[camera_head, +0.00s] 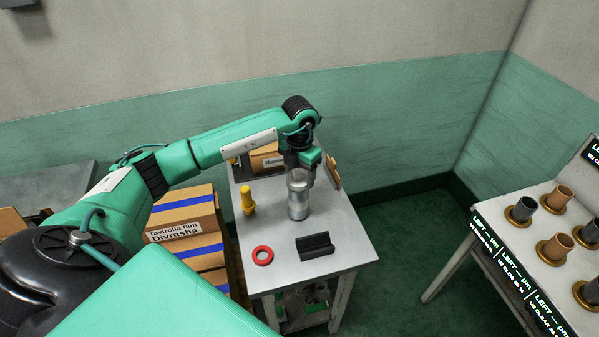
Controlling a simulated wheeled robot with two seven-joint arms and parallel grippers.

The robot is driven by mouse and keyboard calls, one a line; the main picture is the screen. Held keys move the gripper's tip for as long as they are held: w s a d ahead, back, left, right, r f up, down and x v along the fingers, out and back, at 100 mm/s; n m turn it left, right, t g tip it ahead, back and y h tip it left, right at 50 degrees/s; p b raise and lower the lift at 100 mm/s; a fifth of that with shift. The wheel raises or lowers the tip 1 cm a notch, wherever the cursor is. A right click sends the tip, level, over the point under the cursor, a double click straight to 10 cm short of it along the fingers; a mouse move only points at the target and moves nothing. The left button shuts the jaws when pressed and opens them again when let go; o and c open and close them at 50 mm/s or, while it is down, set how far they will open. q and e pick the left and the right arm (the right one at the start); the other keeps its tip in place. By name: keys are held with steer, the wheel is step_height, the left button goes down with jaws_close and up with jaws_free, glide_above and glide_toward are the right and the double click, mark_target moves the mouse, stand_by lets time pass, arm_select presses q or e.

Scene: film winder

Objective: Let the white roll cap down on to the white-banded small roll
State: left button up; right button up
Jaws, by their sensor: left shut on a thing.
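The small roll (298,206) stands upright on the small grey table, a silvery-grey cylinder. A pale cap (298,179) shows at its top, under my left gripper (299,170). My left gripper points down over the roll and is shut on the cap. From this view I cannot tell whether the cap touches the roll or is a little above it. The white band is not clear at this size. My right gripper is not in view.
On the table (355,245) are a yellow peg-like piece (247,200), a red ring (263,256) and a black cradle (315,246). A cardboard box (266,160) is behind. Stacked film boxes (185,215) stand left. A stand with several rolls (557,199) is at right.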

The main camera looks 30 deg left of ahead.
arm_select(q)
steer(key=shift+f+b, duration=0.6)
steer(key=shift+f, duration=0.2)
steer(key=o, duration=1)
steer(key=shift+o, duration=0.6)
steer(key=shift+o, duration=0.8)
steer(key=shift+r, duration=0.15)
steer(key=shift+r+p, duration=1.8)
steer(key=shift+r, duration=1.6)
